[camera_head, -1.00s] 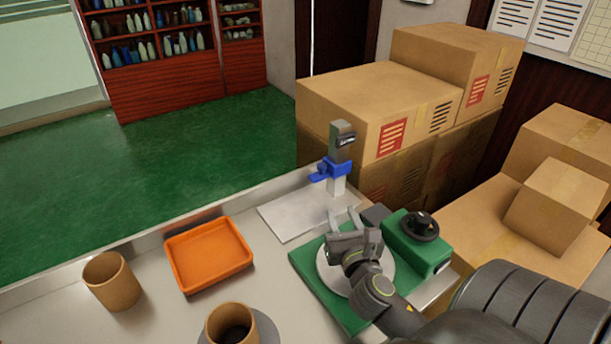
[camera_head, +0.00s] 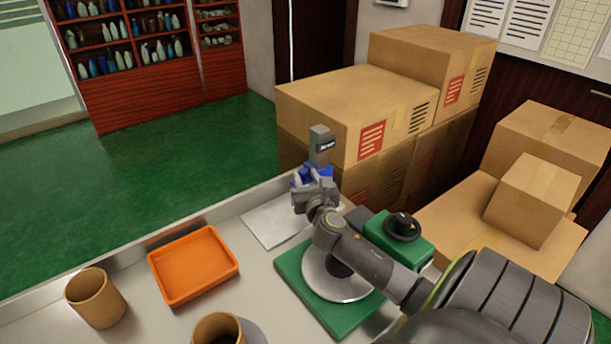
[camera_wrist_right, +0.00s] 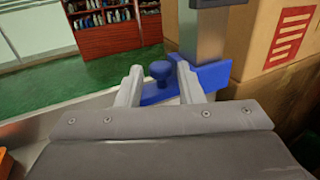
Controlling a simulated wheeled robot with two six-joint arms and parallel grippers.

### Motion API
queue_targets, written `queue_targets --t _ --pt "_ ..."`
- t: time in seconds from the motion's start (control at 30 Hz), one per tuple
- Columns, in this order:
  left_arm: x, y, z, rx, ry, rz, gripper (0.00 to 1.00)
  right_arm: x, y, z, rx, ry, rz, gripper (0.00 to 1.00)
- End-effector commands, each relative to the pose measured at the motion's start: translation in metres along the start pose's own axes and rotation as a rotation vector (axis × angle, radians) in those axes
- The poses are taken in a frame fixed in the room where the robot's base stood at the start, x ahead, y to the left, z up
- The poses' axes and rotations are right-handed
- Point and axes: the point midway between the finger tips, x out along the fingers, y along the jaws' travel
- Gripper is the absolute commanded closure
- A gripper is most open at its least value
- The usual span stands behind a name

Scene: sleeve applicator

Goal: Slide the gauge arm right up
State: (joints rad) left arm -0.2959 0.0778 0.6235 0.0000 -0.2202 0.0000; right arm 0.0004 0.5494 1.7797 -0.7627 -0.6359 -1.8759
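The gauge is a grey upright post (camera_head: 320,145) on a pale flat base (camera_head: 272,222), standing at the back of the bench. Its blue gauge arm (camera_head: 326,172) sits partway up the post and is partly hidden by my right gripper (camera_head: 308,176). In the right wrist view the blue arm (camera_wrist_right: 212,75) has a round blue knob (camera_wrist_right: 160,70) between the two fingers of my open right gripper (camera_wrist_right: 158,82). Gaps show between the knob and the fingers there; I cannot tell whether either finger touches the arm. My left gripper is out of view.
An orange tray (camera_head: 193,264), a brown cup (camera_head: 95,297) and another cup (camera_head: 218,330) stand on the bench left of my arm. A green turntable unit (camera_head: 340,318) with a black knob lies under my arm. Cardboard boxes (camera_head: 350,110) rise close behind the post.

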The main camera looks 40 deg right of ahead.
Motion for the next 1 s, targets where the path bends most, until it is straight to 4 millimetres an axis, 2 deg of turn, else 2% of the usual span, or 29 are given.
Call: queue_targets --t 0.2,0.47,0.73,1.0 --pt "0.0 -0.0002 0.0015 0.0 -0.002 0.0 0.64 0.0121 0.0 0.0006 -0.001 -0.001 0.001 0.66" --pt "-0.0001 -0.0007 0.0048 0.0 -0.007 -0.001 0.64 0.0126 0.0 0.0005 0.0 -0.001 0.001 0.66" --pt "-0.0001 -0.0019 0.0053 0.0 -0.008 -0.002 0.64 0.0123 0.0 0.0003 0.0 0.0 0.001 1.0" --pt "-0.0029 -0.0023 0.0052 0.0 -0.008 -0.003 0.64 0.0121 0.0001 0.0028 0.0 0.0 0.001 1.0"
